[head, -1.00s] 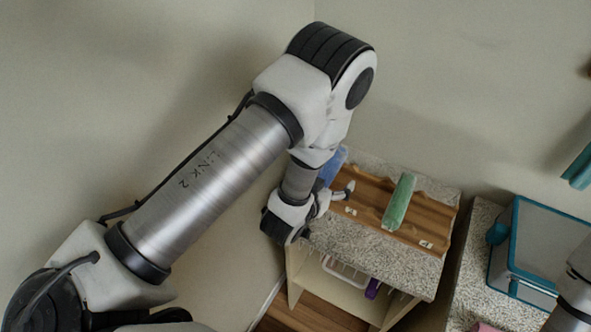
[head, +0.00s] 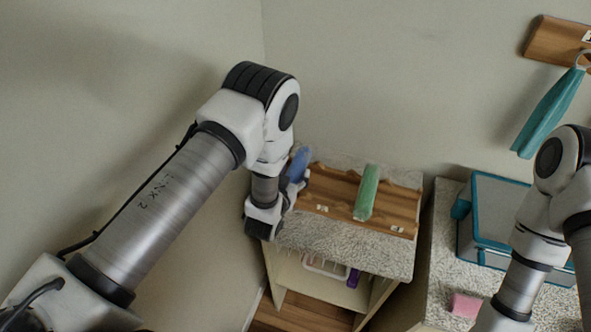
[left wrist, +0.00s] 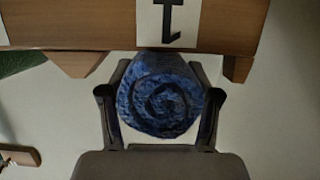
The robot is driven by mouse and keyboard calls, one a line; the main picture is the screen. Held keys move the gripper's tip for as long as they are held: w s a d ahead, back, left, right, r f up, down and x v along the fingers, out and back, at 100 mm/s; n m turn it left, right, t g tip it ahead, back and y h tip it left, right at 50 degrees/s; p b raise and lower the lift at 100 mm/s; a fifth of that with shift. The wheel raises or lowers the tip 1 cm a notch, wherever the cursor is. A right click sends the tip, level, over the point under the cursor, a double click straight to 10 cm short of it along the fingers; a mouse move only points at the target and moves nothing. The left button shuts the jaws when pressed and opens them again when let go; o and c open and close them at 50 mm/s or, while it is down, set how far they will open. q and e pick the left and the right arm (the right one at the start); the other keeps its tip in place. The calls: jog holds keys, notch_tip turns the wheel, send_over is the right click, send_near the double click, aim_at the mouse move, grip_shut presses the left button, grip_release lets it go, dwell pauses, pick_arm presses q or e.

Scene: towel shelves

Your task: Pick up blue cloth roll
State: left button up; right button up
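The blue cloth roll (head: 299,163) is at the left end of the wooden rack (head: 335,192), partly hidden behind my left gripper. In the left wrist view the roll (left wrist: 160,100) shows its spiral end facing the camera. My left gripper (head: 299,181) has one finger on each side of the roll; in the left wrist view the fingers (left wrist: 162,75) lie close against its sides. They appear shut on it. I cannot tell whether the roll is clear of the rack. My right arm enters at the right; its gripper is out of view.
A green roll (head: 367,192) lies on the same rack, to the right. The rack stands on a speckled shelf top (head: 350,248). A teal-edged box (head: 492,215) and a pink item (head: 466,305) are on the right counter. A teal towel (head: 548,112) hangs on the wall.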

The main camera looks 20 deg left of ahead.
aim_at(293, 170)
pick_arm(q)
jog(key=c, duration=0.4)
jog(key=shift+c, duration=0.2)
notch_tip(293, 170, up, 10)
jog(key=b, duration=0.2)
jog(key=shift+f+b, duration=0.15)
jog(key=shift+b, duration=0.15)
jog(key=shift+a, duration=0.1)
